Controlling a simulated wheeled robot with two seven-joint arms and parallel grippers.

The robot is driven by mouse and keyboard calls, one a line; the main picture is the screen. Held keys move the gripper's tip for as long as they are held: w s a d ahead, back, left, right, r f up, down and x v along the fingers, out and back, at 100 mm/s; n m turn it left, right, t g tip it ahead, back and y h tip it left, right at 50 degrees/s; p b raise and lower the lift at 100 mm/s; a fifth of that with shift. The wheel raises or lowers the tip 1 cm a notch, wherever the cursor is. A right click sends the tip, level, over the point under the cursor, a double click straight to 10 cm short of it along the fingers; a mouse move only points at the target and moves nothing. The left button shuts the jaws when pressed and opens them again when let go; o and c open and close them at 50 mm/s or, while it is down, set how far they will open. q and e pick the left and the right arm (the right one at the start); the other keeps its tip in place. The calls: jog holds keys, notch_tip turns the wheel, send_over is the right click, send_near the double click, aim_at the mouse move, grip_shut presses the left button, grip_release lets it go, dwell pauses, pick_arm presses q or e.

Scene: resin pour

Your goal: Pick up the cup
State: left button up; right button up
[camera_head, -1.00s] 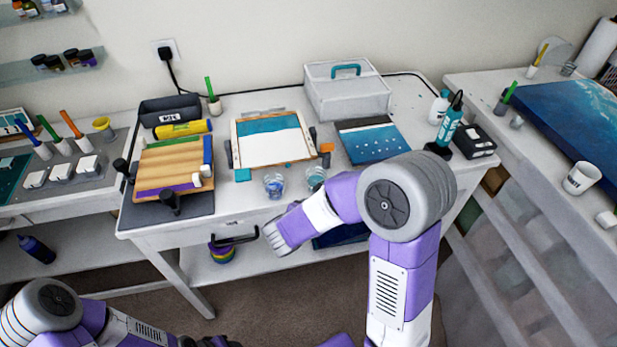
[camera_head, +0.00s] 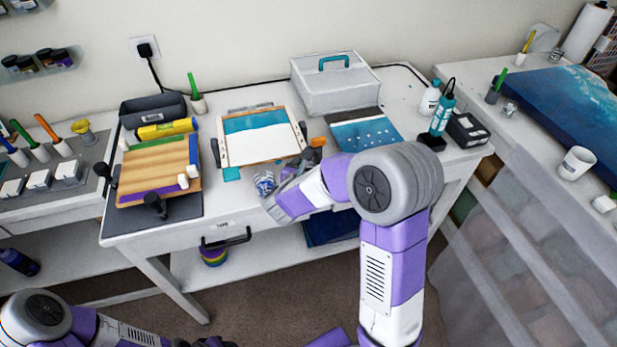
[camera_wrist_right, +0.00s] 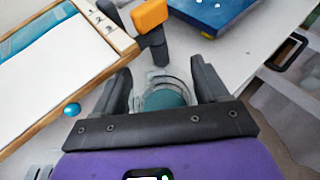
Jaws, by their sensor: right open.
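A clear cup with teal contents (camera_wrist_right: 166,97) stands between the two fingers of my right gripper (camera_wrist_right: 160,72) in the right wrist view. The fingers are open, one on each side of it; I cannot tell if either touches it.
A wood-framed panel (camera_head: 226,152) lies behind the cups, with an orange-topped clamp (camera_wrist_right: 150,15) close to the gripper. A teal dotted board (camera_head: 366,134) lies to the right. A striped wooden board (camera_head: 150,170) lies left. A white box (camera_head: 335,92) stands behind.

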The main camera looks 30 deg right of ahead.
jog(key=shift+c, duration=0.3)
jog(key=c, duration=0.7)
jog(key=shift+o, duration=0.2)
jog(key=shift+r, duration=0.15)
jog(key=s+a, duration=0.4)
jog(key=s+a+p, duration=0.1)
jog(key=s+a, duration=0.3)
jog(key=a, duration=0.1)
jog(key=s+a, duration=0.4)
jog(key=shift+a, duration=0.25)
jog(key=shift+w, duration=0.1)
